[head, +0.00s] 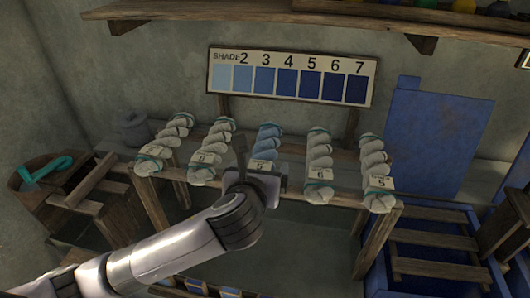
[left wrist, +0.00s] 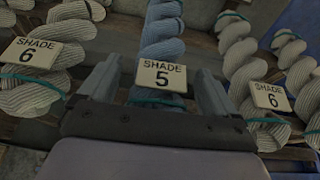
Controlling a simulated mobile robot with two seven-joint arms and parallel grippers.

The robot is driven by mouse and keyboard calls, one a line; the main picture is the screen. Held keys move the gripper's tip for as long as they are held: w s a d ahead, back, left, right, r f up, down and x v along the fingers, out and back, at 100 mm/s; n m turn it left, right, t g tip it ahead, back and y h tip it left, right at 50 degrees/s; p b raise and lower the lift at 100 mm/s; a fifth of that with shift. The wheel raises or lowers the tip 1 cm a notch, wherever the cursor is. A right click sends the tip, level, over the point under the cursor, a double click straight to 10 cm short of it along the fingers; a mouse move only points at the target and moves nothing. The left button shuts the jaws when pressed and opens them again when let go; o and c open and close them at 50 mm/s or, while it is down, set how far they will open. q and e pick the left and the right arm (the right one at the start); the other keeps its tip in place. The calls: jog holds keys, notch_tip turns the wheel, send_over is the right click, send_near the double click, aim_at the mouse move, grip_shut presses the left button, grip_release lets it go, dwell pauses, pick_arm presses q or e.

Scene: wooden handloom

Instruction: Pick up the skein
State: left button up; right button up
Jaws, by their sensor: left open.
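A light blue twisted skein (head: 269,139) hangs in the middle of a row on the wooden rack. Its tag reads SHADE 5 in the left wrist view, where the blue skein (left wrist: 163,35) runs up between the fingers. My left gripper (head: 257,168) is open in front of it; in the left wrist view the gripper's (left wrist: 158,72) fingers stand on either side of the tag. Contact with the skein cannot be told. The gripper hides part of its lower end in the head view. My right gripper is not in view.
Undyed pale skeins hang on both sides: one tagged 6 on the left (head: 212,150), one tagged 6 on the right (head: 319,152), others further out. The shade board (head: 291,76) stands behind. A blue panel (head: 432,140) and blue vat (head: 430,222) are at right.

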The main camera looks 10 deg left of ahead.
pick_arm(q)
jog(key=shift+w+f, duration=0.1)
jog(key=shift+w, duration=0.15)
jog(key=shift+c, duration=0.3)
jog(key=c, duration=1)
jog(key=shift+c, duration=0.5)
